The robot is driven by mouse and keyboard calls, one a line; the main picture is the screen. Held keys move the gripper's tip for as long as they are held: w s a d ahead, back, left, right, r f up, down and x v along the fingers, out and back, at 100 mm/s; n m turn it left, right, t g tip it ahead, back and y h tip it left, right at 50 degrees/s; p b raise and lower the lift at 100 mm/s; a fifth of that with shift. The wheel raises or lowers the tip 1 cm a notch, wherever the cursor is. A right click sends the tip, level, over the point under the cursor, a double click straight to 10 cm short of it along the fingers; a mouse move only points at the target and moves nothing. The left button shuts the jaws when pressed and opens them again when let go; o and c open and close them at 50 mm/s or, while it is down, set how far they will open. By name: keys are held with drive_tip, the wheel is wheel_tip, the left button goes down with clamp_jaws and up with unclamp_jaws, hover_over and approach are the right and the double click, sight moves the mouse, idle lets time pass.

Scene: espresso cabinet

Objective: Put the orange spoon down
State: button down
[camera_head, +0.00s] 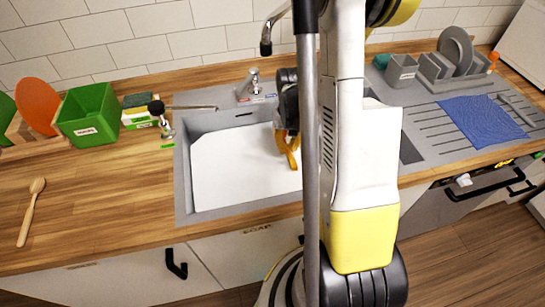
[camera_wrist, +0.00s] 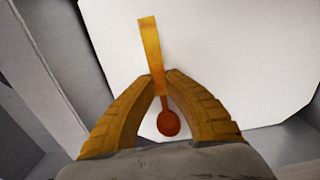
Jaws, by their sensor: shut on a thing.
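The orange spoon (camera_wrist: 150,45) is between the fingertips of my gripper (camera_wrist: 162,82). In the wrist view its flat orange handle points up the picture, away from my palm. Its darker red-orange round end (camera_wrist: 169,123) lies between the fingers, on the palm side. My gripper is shut on the spoon. In the head view my gripper (camera_head: 291,158) reaches down over the right part of the sink (camera_head: 182,190). The spoon cannot be told apart from the yellow-orange fingers there. My arm hides part of the sink.
A white panel (camera_head: 235,165) fills most of the sink. A wooden spoon (camera_head: 31,208), green bin (camera_head: 88,115) and dark-topped brush (camera_head: 160,118) are left. A faucet (camera_head: 254,85) stands behind. A blue cloth (camera_head: 480,122) and dish rack (camera_head: 450,75) are right. The left counter has free room.

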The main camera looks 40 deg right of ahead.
drive_tip(key=b, duration=0.2)
hover_over(274, 154)
wheel_tip(274, 154, down, 4)
drive_tip(key=shift+a+f, duration=0.1)
drive_tip(key=shift+s+f+b, duration=0.1)
drive_tip(key=shift+f+b, duration=0.55)
drive_tip(key=shift+f, duration=1.2)
drive_tip(key=shift+f, duration=0.1)
drive_tip(key=shift+f, duration=0.15)
drive_tip(key=c, duration=1.5)
unclamp_jaws()
drive_tip(key=shift+c, duration=0.2)
drive_tip(key=shift+r+p, duration=1.45)
drive_tip(key=shift+r, duration=2.55)
